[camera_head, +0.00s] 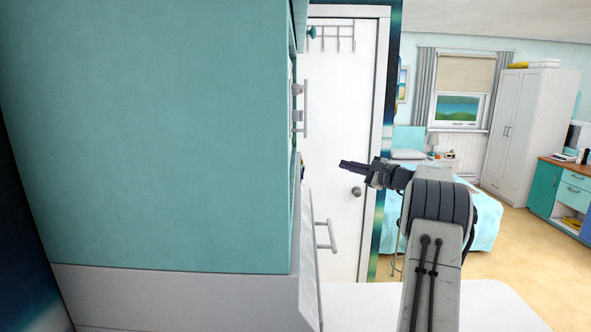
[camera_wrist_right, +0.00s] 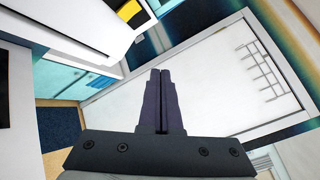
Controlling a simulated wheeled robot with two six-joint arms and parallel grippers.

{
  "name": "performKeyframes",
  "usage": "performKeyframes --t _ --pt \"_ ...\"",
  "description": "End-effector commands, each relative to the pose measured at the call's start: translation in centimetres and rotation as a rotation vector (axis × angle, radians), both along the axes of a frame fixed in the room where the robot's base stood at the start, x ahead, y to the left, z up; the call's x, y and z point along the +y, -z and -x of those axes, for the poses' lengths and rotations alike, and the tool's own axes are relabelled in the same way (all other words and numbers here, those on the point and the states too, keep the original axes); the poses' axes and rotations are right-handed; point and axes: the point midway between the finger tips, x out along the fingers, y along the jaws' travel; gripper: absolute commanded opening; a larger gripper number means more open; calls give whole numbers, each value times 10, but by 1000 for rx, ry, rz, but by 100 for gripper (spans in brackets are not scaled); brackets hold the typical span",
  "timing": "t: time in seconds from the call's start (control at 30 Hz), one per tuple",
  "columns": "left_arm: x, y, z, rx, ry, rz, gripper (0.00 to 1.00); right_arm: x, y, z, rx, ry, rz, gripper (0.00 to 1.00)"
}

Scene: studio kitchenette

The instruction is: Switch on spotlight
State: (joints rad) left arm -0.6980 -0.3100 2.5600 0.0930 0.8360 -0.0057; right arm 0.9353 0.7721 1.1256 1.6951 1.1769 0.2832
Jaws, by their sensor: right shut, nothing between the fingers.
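No spotlight or switch can be made out in either view. My right gripper (camera_head: 345,165) is raised in front of the white door in the head view, pointing left toward the teal cabinet's edge. Its two dark fingers are together and empty, as the right wrist view (camera_wrist_right: 160,75) also shows. It touches nothing that I can see. My left gripper is in neither view.
A large teal cabinet (camera_head: 150,130) fills the left, with handles (camera_head: 305,108) on its right side. Behind stands a white door (camera_head: 340,100) with a hook rack. At the right are a bed (camera_head: 470,215), a white wardrobe (camera_head: 525,130) and open tan floor (camera_head: 520,265).

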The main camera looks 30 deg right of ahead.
Motion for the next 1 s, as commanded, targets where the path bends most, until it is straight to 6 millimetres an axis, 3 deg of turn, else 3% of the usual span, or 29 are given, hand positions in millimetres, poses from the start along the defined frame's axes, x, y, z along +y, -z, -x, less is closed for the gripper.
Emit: performKeyframes --t 0.37,0.77,1.0 --pt "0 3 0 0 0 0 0 7 1 -4 -1 -2 3 0" --pt "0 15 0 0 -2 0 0 53 7 -32 -1 -4 2 0" --pt "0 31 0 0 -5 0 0 71 11 -44 -2 -3 4 0"
